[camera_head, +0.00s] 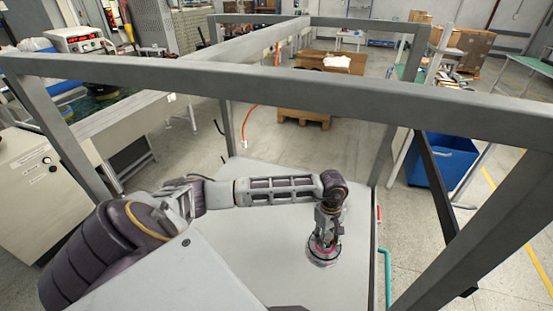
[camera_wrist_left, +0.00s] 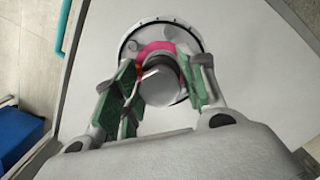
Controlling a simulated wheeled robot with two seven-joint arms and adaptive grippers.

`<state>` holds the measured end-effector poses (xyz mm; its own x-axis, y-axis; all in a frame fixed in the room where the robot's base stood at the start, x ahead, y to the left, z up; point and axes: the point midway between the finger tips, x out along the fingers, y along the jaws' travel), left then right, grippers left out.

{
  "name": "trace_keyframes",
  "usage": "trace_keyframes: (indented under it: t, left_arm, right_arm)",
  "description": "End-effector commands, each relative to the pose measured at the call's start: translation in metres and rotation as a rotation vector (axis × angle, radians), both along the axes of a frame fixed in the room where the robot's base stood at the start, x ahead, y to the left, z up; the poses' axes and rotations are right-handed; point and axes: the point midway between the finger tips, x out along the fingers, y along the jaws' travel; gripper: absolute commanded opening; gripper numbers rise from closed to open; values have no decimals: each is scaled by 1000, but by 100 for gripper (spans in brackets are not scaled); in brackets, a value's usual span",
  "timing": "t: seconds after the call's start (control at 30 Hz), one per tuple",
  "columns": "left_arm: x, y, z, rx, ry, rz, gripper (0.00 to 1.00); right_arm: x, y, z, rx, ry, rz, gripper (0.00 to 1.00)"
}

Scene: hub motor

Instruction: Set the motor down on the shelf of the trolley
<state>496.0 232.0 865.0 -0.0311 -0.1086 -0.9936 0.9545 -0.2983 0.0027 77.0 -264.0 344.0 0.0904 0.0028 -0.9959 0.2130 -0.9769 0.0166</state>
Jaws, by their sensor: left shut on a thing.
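The motor (camera_head: 323,255) is a round silver disc with a pink ring and a central hub. It is at the white shelf of the trolley (camera_head: 270,235), near the shelf's right side in the head view. Whether it touches the shelf I cannot tell. My left gripper (camera_head: 327,238) points down over it, shut on its hub. In the left wrist view the motor (camera_wrist_left: 135,38) lies flat against the shelf surface, and the green-padded fingers of the left gripper (camera_wrist_left: 160,88) stand on both sides of the hub. My right gripper is not in view.
The trolley's grey frame (camera_head: 300,84) has bars above the shelf and posts around it. A blue bin (camera_head: 440,163) stands to the right and a workbench (camera_head: 130,115) to the left. The shelf around the motor is clear.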

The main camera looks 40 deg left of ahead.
Motion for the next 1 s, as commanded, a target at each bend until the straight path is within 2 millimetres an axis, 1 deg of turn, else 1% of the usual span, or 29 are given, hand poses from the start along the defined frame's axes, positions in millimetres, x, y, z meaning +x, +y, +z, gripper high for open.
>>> trace_keyframes:
  t: [0.1, 0.33, 1.0]
  left_arm:
    - [3, 0, 2, -5, -2, 69, 0]
    - [4, 2, 2, -10, 0, 154, 0]
    - [4, 2, 0, -10, 1, 171, 0]
  right_arm:
    - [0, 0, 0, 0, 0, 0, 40]
    - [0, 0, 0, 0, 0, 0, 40]
    - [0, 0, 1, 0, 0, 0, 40]
